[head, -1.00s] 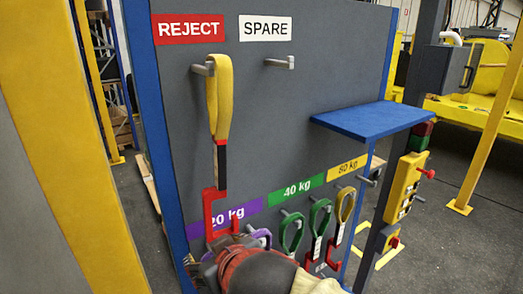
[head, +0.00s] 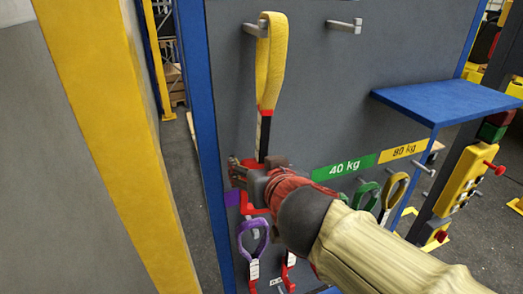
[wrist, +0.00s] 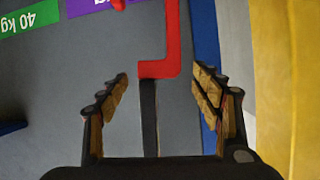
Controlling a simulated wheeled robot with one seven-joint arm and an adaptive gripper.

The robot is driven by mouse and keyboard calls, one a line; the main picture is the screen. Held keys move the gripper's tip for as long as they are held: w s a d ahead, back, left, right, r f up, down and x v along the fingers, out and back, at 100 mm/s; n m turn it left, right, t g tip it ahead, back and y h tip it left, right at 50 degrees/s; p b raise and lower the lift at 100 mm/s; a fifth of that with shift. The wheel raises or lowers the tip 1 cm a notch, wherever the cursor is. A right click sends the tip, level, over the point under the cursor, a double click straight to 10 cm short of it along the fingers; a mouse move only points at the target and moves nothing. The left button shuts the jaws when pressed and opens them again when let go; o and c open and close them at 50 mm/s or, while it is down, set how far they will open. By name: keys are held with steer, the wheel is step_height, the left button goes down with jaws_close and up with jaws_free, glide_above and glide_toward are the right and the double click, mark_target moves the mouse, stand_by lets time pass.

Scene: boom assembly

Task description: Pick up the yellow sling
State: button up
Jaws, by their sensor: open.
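The yellow sling (head: 270,65) hangs as a loop from a grey peg (head: 252,29) on the upper left of the grey panel in the head view. Below its yellow loop is a black section (head: 264,138) with a red band, then a red hook (head: 252,209). My gripper (head: 248,174) is at the sling's lower part and hides some of it. In the wrist view, my open gripper (wrist: 160,76) has one finger on each side of the black section (wrist: 149,115) and red hook (wrist: 172,45), with visible gaps. The yellow loop is not in the wrist view.
A purple sling (head: 252,238) hangs just below my gripper. Green (head: 366,196) and yellow (head: 397,190) slings hang to the right. A blue shelf (head: 450,100) juts out at right. A yellow post (head: 105,120) stands left. An empty peg (head: 344,26) is at upper right.

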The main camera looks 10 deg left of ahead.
mark_target(254, 163)
steer(key=x, duration=0.3)
steer(key=shift+w+a+f, duration=0.15)
steer(key=shift+f, duration=0.05)
steer(key=shift+c, duration=0.5)
jaws_close()
stand_by(0.4)
steer(key=shift+r, duration=0.2)
